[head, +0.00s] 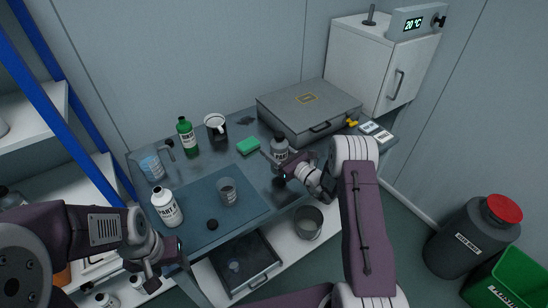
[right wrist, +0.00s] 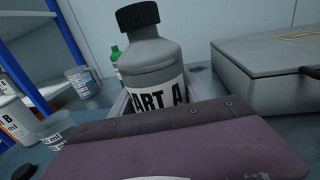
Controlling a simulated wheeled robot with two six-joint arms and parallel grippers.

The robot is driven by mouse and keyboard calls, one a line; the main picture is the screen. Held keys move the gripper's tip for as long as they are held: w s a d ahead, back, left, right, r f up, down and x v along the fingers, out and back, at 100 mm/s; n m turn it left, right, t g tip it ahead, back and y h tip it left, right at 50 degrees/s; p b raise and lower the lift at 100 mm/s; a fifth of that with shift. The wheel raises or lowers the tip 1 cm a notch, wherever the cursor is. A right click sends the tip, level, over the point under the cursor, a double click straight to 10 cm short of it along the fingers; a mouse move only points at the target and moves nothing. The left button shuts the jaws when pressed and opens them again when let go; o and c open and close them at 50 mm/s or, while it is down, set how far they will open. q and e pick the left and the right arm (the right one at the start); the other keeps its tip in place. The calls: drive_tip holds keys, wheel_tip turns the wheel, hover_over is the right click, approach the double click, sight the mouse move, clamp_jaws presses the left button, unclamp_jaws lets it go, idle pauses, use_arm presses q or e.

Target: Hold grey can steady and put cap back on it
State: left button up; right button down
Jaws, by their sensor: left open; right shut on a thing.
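The grey can (head: 280,150), labelled PART A, stands at the right part of the table. In the right wrist view the grey can (right wrist: 152,62) is upright, with a black ribbed cap (right wrist: 138,15) on its top. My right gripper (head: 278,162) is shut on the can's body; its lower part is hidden. Another small black cap (head: 212,225) lies on the blue mat. My left gripper (head: 160,268) is open and empty at the table's front left, below the white PART B bottle (head: 167,208).
A clear cup (head: 227,191) stands on the mat (head: 190,237). A blue-marked beaker (head: 152,167), green bottle (head: 187,138), mug (head: 215,127) and green sponge (head: 248,146) are behind. A grey case (head: 308,108) is close behind the can. An open drawer (head: 245,268) is below.

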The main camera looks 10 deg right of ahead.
wheel_tip(320, 180, down, 4)
drive_tip(key=shift+r, duration=0.2)
drive_tip(key=shift+f, duration=0.1)
drive_tip(key=c, duration=0.5)
unclamp_jaws()
drive_tip(key=shift+r, duration=0.35)
drive_tip(key=v, duration=1.2)
drive_tip(key=shift+f, duration=0.15)
